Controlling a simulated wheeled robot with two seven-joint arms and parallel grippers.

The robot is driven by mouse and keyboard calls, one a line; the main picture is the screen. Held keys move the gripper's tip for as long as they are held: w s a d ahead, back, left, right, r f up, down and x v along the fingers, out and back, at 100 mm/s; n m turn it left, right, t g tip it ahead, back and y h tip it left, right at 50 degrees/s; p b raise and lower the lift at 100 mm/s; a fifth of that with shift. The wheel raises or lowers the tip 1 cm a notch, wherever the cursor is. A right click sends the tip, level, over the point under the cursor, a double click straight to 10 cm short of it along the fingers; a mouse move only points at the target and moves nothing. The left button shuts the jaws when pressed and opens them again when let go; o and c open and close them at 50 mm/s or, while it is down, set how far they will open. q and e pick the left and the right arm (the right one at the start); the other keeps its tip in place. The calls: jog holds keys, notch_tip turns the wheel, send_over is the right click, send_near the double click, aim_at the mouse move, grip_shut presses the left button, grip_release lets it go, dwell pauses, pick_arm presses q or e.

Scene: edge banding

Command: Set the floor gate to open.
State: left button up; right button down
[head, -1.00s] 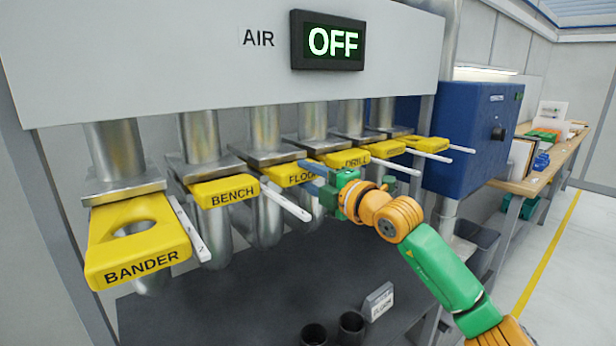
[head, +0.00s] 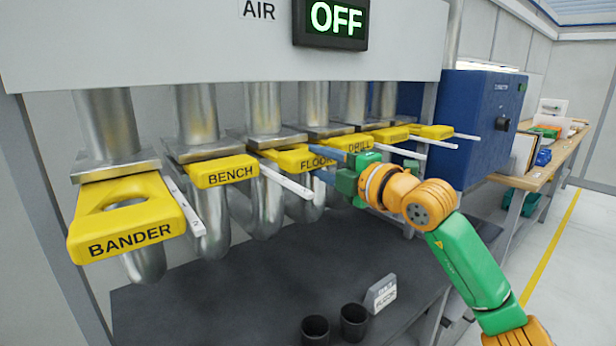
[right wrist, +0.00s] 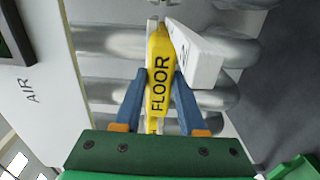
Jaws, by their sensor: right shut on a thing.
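The floor gate (head: 290,157) is a yellow slide plate marked FLOOR, under a metal duct in the row. My right gripper (head: 322,164) is at its front end, partly covering the label. In the right wrist view the blue fingers of the gripper (right wrist: 160,77) are on either side of the yellow plate (right wrist: 158,55), shut on it. A white bar lies beside the plate. No hole shows in the visible part of the floor gate. My left gripper is not in view.
The bander gate (head: 130,235) sticks out with a hole showing. The bench gate (head: 222,172) and drill gate (head: 355,142) flank the floor gate. The AIR display (head: 336,18) reads OFF. Two dark cups (head: 353,322) and a small sign (head: 380,294) stand on the dark shelf below.

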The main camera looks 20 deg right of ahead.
pick_arm(q)
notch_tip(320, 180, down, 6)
jog(key=b, duration=0.3)
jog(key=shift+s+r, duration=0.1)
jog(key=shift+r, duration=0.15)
pick_arm(e)
jog(key=v, duration=0.7)
jog(key=shift+s, duration=0.4)
jog(key=shift+d+f, duration=0.1)
jog(key=shift+c, duration=2.4)
grip_release()
jog(key=shift+s, duration=0.2)
pick_arm(q)
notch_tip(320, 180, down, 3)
jog(key=b, duration=0.3)
pick_arm(e)
jog(key=v, duration=0.7)
